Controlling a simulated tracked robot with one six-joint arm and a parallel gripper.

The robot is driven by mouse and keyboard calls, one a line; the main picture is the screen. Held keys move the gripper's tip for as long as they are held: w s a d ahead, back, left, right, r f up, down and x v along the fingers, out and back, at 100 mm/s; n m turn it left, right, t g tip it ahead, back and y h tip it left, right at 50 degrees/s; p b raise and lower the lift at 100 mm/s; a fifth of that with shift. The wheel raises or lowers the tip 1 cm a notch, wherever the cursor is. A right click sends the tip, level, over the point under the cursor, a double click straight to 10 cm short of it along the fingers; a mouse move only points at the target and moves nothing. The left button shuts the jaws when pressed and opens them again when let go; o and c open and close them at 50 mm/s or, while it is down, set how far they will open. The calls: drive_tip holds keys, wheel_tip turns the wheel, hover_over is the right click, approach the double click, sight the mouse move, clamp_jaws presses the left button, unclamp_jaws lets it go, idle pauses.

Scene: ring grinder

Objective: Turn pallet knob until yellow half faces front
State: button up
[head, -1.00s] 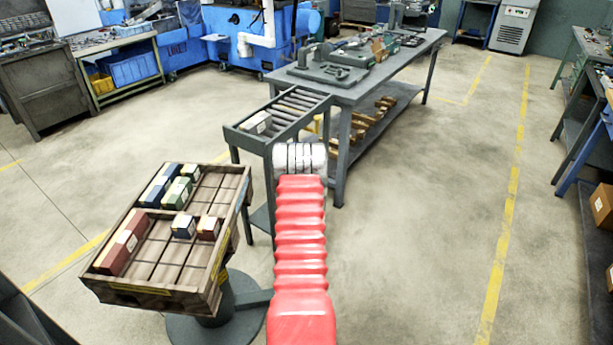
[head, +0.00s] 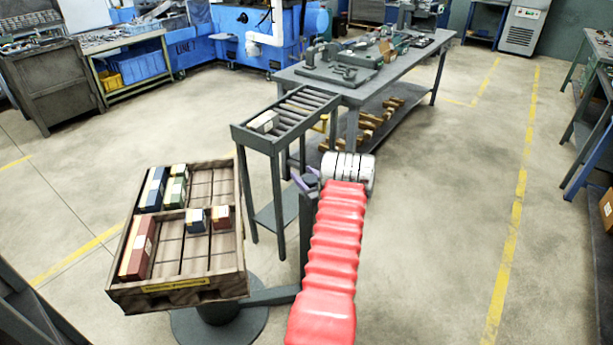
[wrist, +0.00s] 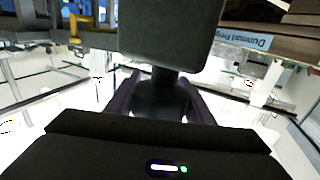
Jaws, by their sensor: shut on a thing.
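The wooden pallet (head: 238,262) sits on a round grey pedestal (head: 190,325) at the lower left in the head view. A yellow label strip (head: 176,285) is on its front wall. A grey crank arm runs right from the pedestal to an upright dark post (head: 305,235). My gripper (head: 306,183), with purple fingers, is at the post's top. In the wrist view, my gripper (wrist: 163,92) is shut on a dark stem below a dark grey block (wrist: 166,30), apparently the knob. The pallet's wooden side (wrist: 290,45) there bears a blue label. The exact grip contact is hidden.
Red, blue and green blocks lie in the pallet's compartments. A roller stand (head: 240,135) with a pale block stands close behind my gripper, joined by a long workbench (head: 400,70). Open floor (head: 430,230) lies to the right.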

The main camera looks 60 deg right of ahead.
sight(310, 184)
drive_tip(key=shift+w+a+n+t+y, duration=0.1)
drive_tip(key=shift+a+n+t+y, duration=0.35)
drive_tip(key=shift+n+y, duration=1.05)
drive_tip(key=shift+w+a+n+t+y, duration=0.15)
drive_tip(key=shift+a+n+t+y, duration=0.5)
drive_tip(key=shift+y, duration=1.45)
drive_tip(key=shift+w+a+n+t+y, duration=0.1)
drive_tip(key=shift+a+n+t+y, duration=0.1)
drive_tip(key=shift+n+y, duration=1.45)
drive_tip(key=shift+a+r+n+g+y, duration=0.15)
drive_tip(key=shift+n+y, duration=0.25)
drive_tip(key=shift+y, duration=0.45)
drive_tip(key=shift+a+f+n+g+y, duration=0.15)
drive_tip(key=shift+n+y, duration=0.25)
drive_tip(key=shift+y, duration=0.4)
drive_tip(key=o, duration=1.1)
drive_tip(key=shift+s, duration=0.1)
drive_tip(key=shift+v, duration=3.7)
